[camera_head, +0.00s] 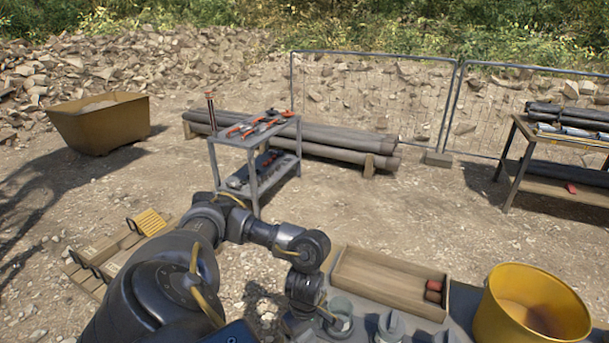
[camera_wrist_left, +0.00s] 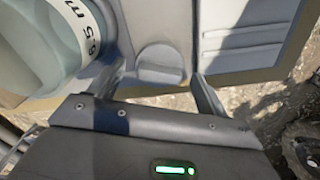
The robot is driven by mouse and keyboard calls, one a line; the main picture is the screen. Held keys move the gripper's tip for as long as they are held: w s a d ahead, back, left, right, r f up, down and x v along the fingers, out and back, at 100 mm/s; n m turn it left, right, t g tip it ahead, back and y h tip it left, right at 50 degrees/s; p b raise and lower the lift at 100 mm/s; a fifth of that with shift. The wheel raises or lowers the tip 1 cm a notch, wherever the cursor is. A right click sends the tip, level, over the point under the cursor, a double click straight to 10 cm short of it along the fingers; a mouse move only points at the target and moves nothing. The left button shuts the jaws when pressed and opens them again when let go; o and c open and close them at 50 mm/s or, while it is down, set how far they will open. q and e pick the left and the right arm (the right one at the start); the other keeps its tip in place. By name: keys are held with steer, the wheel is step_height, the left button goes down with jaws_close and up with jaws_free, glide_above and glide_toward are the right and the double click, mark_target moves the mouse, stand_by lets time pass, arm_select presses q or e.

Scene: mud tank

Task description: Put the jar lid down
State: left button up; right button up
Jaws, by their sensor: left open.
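The grey jar lid (camera_wrist_left: 160,62), with a raised grip bar across it, shows in the left wrist view. It appears to rest on the bench top near its edge. My left gripper (camera_wrist_left: 158,84) is open, with one finger on each side of the lid. I cannot tell whether either finger touches it. A pale jar (camera_wrist_left: 48,45) with dark markings stands just left of it. In the head view my left arm reaches down at the bench's left end, and its fingertips and the lid are hidden there. An open jar (camera_head: 341,306) stands beside the wrist. My right gripper is out of view.
A wooden tray (camera_head: 375,292) with red cylinders lies behind the jars, and a lidded grey jar (camera_head: 390,325) stands at the front. A yellow bucket (camera_head: 515,318) stands to the right. A tool cart (camera_head: 243,143) stands on open ground beyond.

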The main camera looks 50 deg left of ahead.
mark_target(305, 335)
arm_select(q)
step_height(305, 335, up, 12)
steer(key=p, duration=0.3)
steer(key=shift+r, duration=0.25)
stand_by(0.5)
